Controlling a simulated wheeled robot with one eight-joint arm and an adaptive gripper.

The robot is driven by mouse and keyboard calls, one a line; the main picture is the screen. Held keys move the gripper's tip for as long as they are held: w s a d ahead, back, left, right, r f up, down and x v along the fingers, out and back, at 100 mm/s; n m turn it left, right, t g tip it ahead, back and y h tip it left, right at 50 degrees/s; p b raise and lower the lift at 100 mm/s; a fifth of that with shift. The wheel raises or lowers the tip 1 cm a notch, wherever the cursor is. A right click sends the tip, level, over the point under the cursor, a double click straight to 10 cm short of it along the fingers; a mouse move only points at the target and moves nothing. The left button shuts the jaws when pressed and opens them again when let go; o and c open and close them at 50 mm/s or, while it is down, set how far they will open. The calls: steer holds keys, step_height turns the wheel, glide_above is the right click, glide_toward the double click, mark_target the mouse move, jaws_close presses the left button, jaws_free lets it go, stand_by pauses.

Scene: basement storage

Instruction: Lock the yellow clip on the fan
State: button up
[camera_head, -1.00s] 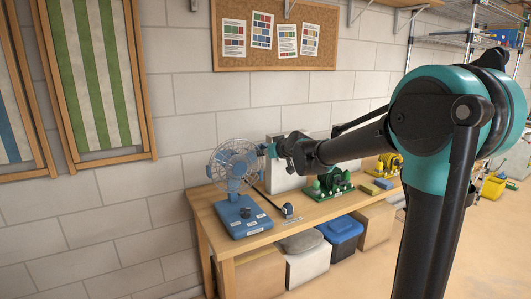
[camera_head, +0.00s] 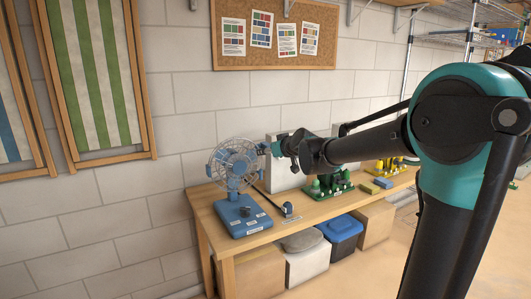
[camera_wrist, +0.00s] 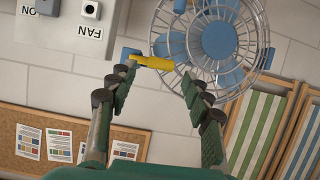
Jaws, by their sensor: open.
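The blue fan (camera_head: 241,188) stands on the wooden workbench in the head view, its round wire cage facing left and its blue base (camera_head: 240,216) on the bench top. In the wrist view, which is upside down, the cage (camera_wrist: 222,38) fills the upper right. The yellow clip (camera_wrist: 153,63) lies at the cage's rim, roughly crosswise. My gripper (camera_wrist: 157,84) is open, with the clip showing just beyond and between the fingertips. The left fingertip looks close to the clip's left end; I cannot tell whether they touch. In the head view my gripper (camera_head: 275,149) is beside the cage's right side.
The workbench (camera_head: 270,240) also holds a green model (camera_head: 328,186) and a yellow one (camera_head: 388,166) further right. A white box (camera_head: 284,178) stands behind my gripper. Boxes and a blue-lidded bin (camera_head: 340,230) sit underneath. A corkboard (camera_head: 275,35) hangs above.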

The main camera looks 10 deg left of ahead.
steer(key=v, duration=0.9)
steer(key=s+d+f+m+g+h, duration=0.3)
steer(key=s+d+f, duration=0.8)
steer(key=s+f, duration=0.3)
steer(key=s+d+f+m+g+h, duration=0.4)
steer(key=s+d+f, duration=0.7)
steer(key=f, duration=0.7)
steer(key=s, duration=0.3)
steer(key=shift+d+h, duration=0.3)
steer(key=shift+f, duration=0.1)
